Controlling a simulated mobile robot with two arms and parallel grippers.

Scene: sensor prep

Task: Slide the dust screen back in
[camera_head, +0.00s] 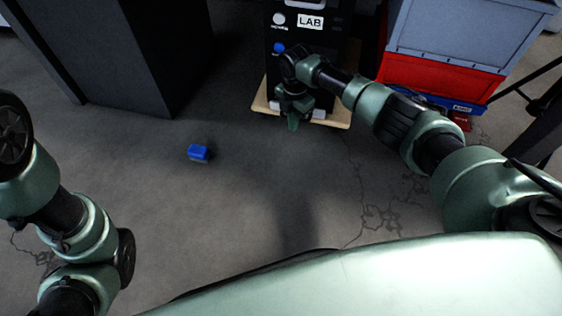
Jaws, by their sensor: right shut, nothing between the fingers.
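A tall black unit (340,20) with a "LAB" label stands on a pale wooden base at the top middle. A light strip (318,114) shows low on its front, partly behind my right gripper; I cannot tell if it is the dust screen. My right gripper (293,122) is shut and empty, pointing down in front of the unit's lower front. Whether it touches the unit cannot be told. My left arm is at the left edge, and its gripper is out of view.
A small blue block (198,152) lies on the grey floor left of the unit. A dark cabinet (125,55) stands at the upper left. Red (440,78) and grey-blue (470,35) crates are stacked at the upper right. The middle floor is clear.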

